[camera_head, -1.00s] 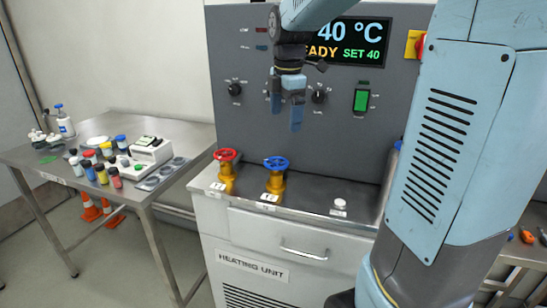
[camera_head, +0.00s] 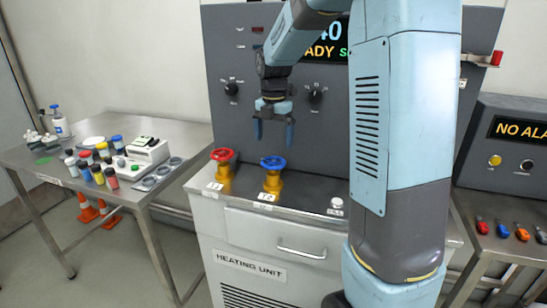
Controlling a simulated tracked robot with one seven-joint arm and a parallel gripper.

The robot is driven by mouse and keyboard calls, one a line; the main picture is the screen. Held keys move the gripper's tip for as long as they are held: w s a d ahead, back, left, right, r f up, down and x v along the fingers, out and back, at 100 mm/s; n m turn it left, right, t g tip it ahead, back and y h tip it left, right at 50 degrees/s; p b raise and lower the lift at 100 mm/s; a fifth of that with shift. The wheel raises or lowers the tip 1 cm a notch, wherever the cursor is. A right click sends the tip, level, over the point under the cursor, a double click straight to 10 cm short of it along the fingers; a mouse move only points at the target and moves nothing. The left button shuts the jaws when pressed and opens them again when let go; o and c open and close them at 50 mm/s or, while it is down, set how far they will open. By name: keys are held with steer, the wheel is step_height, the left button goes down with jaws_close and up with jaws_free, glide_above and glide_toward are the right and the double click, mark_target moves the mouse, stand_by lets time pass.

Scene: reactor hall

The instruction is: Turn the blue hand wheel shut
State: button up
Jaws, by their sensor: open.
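The blue hand wheel (camera_head: 273,162) sits on top of a yellow valve body (camera_head: 272,182) on the steel top of the heating unit. A label in front of the valve is too small to read surely. My gripper (camera_head: 273,134) points down, open and empty, with its two blue fingers apart. It appears above the blue wheel in the picture, with a gap between the fingertips and the wheel. Whether it is straight over the wheel in depth I cannot tell. Nothing hides the wheel.
A red hand wheel (camera_head: 222,155) on a similar yellow valve stands just left. The heating unit's grey panel (camera_head: 225,120) with knobs rises behind. A small white knob (camera_head: 337,203) sits to the right. A side table (camera_head: 110,200) with bottles stands at left.

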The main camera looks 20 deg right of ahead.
mark_target(274, 160)
step_height(274, 160, down, 7)
steer(key=shift+f, duration=0.15)
steer(key=shift+c, duration=0.4)
steer(key=c, duration=0.8)
